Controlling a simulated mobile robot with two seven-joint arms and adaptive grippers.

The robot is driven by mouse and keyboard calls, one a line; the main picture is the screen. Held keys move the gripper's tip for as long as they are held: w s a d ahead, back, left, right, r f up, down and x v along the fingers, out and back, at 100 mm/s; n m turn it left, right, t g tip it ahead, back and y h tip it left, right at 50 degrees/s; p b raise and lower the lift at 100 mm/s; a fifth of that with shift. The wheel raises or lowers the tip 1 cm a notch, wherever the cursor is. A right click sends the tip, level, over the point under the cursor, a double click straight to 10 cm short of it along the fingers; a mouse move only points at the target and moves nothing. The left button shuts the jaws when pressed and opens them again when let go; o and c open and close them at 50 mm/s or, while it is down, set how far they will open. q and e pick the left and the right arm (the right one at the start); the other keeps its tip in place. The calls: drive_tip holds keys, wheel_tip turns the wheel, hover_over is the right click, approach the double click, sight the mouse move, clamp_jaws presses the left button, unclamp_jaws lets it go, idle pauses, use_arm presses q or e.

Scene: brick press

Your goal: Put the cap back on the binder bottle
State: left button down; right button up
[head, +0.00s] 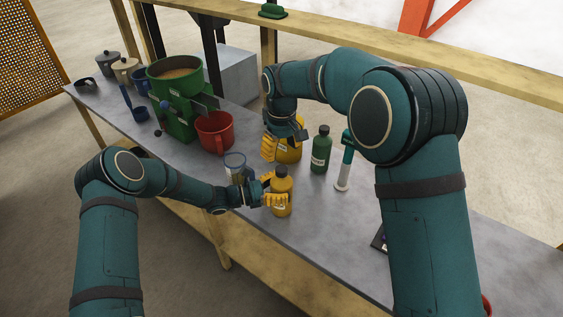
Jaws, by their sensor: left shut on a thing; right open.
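No separate loose cap is clearly visible.
A clear measuring cup (235,165) stands close to my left wrist. A red mug (215,132) and a green press (172,108) are further left. A dark green bottle (320,150) and a green-and-white tool (345,165) stand to the right. The table's right part (490,240) looks mostly clear.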

drive_tip(key=shift+r, duration=2.1)
use_arm(q)
unclamp_jaws()
drive_tip(key=v, duration=1.2)
